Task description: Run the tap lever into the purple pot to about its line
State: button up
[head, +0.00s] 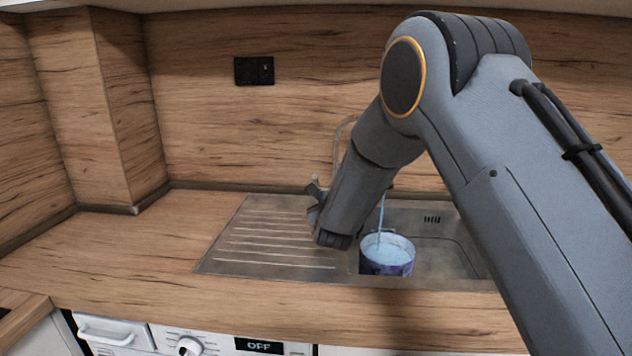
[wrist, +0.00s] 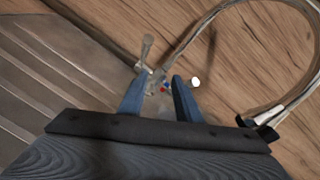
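I cannot make out the fill line. The tap lever (wrist: 146,50) rises from the tap body just beyond my fingertips in the wrist view. My gripper (wrist: 161,78) is open, with a gap between its blue fingers and the tap body showing behind. Whether a finger touches the lever is unclear. In the head view my arm hides most of the tap.
The curved tap spout (wrist: 215,20) arches to the right in the wrist view. The ribbed drainboard (head: 265,240) lies left of the basin. The wooden counter (head: 150,240) is clear on the left. A black socket (head: 254,70) is on the splashback.

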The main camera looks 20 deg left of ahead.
aim_at(316, 182)
jog(key=shift+w+a+r+m+t+y+p, duration=0.25)
jog(key=shift+w+a+m+p, duration=0.4)
jog(key=shift+w+a, duration=1.1)
jog(key=shift+w+a+f+m+t+y+p, duration=0.1)
jog(key=shift+w+a+m+t+p, duration=0.25)
jog(key=shift+w+a+m, duration=0.95)
jog(key=shift+w+a+n, duration=0.3)
jog(key=shift+a+n, duration=0.05)
jog(key=shift+a, duration=0.05)
grip_shut()
